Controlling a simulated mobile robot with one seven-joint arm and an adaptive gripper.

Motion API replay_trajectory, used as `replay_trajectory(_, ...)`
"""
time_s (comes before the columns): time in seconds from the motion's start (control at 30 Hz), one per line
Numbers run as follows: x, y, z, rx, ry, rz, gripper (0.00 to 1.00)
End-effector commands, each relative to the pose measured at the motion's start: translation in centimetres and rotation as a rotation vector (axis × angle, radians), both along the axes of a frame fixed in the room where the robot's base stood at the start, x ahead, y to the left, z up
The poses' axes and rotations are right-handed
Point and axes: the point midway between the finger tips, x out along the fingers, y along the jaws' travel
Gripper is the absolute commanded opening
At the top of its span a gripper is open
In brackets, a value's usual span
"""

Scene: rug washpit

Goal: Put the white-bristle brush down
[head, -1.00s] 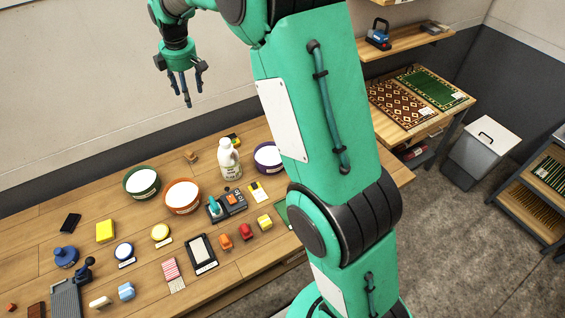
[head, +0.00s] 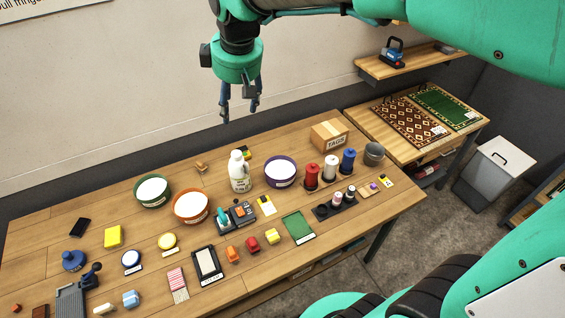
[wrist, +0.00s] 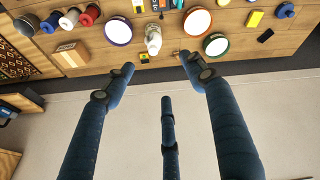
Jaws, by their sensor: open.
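My gripper (head: 240,106) is open and empty, high above the back of the workbench (head: 60,222) near the wall. Its spread fingers also show in the wrist view (wrist: 160,75), with nothing between them. I cannot surely pick out a white-bristle brush in either view. A blue round piece with a knob (head: 73,260), a small white piece (head: 104,308) and a light blue piece (head: 130,298) lie at the bench's left end; their undersides are hidden. None touches my gripper.
Green (head: 152,191), orange (head: 192,207) and purple (head: 281,172) bowls and a white jug (head: 239,171) stand along the bench's back. A TAGS box (head: 329,134) and thread spools (head: 331,167) stand at right. Bare wood shows at the back left.

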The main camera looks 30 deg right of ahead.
Motion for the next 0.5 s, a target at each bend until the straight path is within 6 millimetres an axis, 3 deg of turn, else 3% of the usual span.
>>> replay_trajectory(0.2, -6.0, -0.8, 0.8, 0.045, -0.036, -0.129, 0.55)
replay_trajectory(0.5, -13.7, -1.6, 0.3, 0.113, -0.082, -0.306, 0.55)
